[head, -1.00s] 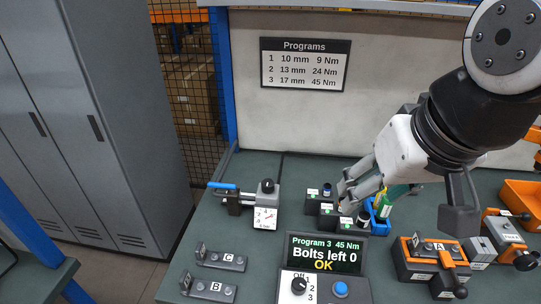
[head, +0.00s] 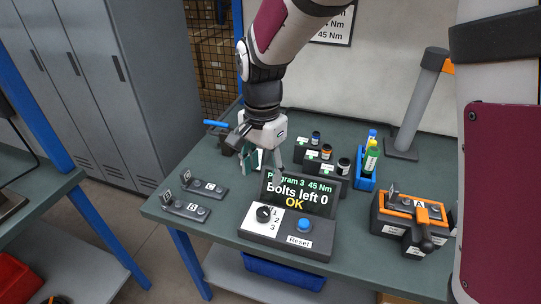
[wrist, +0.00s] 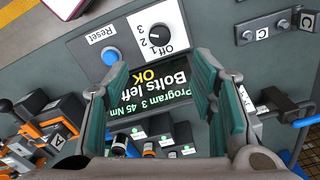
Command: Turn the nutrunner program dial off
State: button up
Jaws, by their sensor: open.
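The program dial (head: 263,213) is a black round knob on a white plate marked Off, 1, 2 and 3, at the left of the nutrunner control box (head: 285,238). The dial also shows in the wrist view (wrist: 159,35), beyond my fingertips. The exact direction of its pointer is hard to read. The screen (head: 298,192) behind it reads "Program 3 45 Nm, Bolts left 0, OK". My gripper (head: 262,160) is open and empty, behind and above the screen. In the wrist view its two green-padded fingers (wrist: 160,74) stand apart over the screen, not touching the dial.
A blue button (head: 305,225) and Reset label sit right of the dial. Socket holders (head: 325,165) and a blue bottle tray (head: 365,181) stand behind the box. Brackets B and C (head: 186,208) lie left; an orange-topped fixture A (head: 405,215) stands right. Bench before the brackets is clear.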

aim_at(263, 211)
notch_tip(263, 211, down, 14)
jog(key=shift+a+f+b, duration=0.1)
jog(key=shift+f+b, duration=0.1)
jog(key=shift+b, duration=0.45)
jog(key=c, duration=1.1)
